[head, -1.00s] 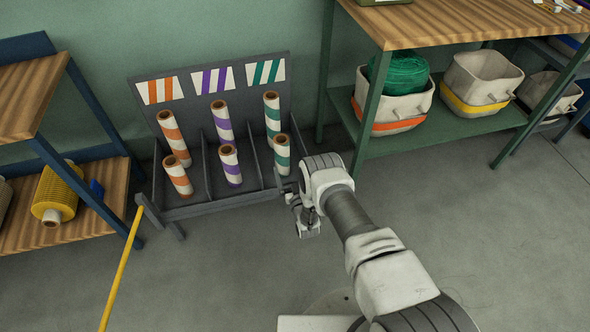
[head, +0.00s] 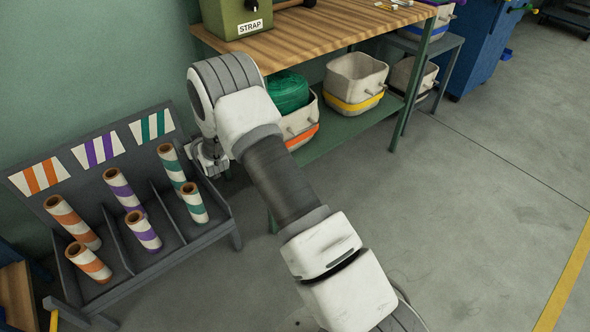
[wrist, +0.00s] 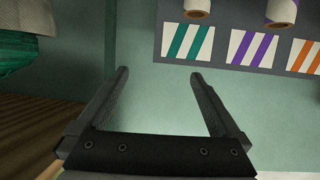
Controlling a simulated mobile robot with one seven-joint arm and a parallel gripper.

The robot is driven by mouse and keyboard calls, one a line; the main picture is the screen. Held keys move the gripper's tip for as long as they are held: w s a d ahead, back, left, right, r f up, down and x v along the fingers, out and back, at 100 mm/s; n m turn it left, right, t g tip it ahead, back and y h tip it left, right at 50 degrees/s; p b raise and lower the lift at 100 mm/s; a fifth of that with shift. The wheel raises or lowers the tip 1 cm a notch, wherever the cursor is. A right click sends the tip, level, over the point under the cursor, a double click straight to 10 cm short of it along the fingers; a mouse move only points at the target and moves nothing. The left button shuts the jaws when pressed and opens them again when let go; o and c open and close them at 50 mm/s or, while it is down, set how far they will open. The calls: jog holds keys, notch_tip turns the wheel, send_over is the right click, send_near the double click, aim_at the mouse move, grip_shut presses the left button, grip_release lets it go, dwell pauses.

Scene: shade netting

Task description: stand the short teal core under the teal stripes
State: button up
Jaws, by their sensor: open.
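The short teal core (head: 194,203), white with teal bands, stands in the front of the rack's right-hand compartment. A taller teal-banded core (head: 171,165) stands behind it. The teal stripes (head: 152,126) are on the card above that compartment, and they also show in the wrist view (wrist: 188,42). My gripper (head: 208,160) is at the rack's right end, partly hidden by my arm. In the wrist view my gripper (wrist: 160,73) is open, with nothing between its fingers and green wall behind them.
The grey rack (head: 188,240) also holds orange-banded cores (head: 89,263) and purple-banded cores (head: 143,231) under matching cards. A wooden-topped bench (head: 320,32) stands to the right, with bins (head: 355,80) on its lower shelf. The floor at right is open.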

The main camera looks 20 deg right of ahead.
jog(key=s+d+r+g+h, duration=0.1)
jog(key=s+d+r, duration=0.1)
jog(key=r, duration=0.5)
jog(key=s+d+r+g, duration=0.1)
jog(key=s+d+r, duration=0.1)
jog(key=r, duration=0.4)
jog(key=s+d+r+m+g+h, duration=0.1)
jog(key=s+d+r, duration=0.1)
jog(key=s+r, duration=0.35)
jog(key=s+d+r+g, duration=0.1)
jog(key=s+d+r, duration=0.2)
jog(key=s+r, duration=0.3)
jog(key=s+d+r+g, duration=0.1)
jog(key=s+d+g, duration=0.1)
jog(key=s, duration=1.4)
jog(key=s+d+r+m+g, duration=0.1)
jog(key=s+d+g, duration=0.1)
jog(key=s, duration=1.5)
jog(key=shift+d+h, duration=0.3)
jog(key=shift+h, duration=0.1)
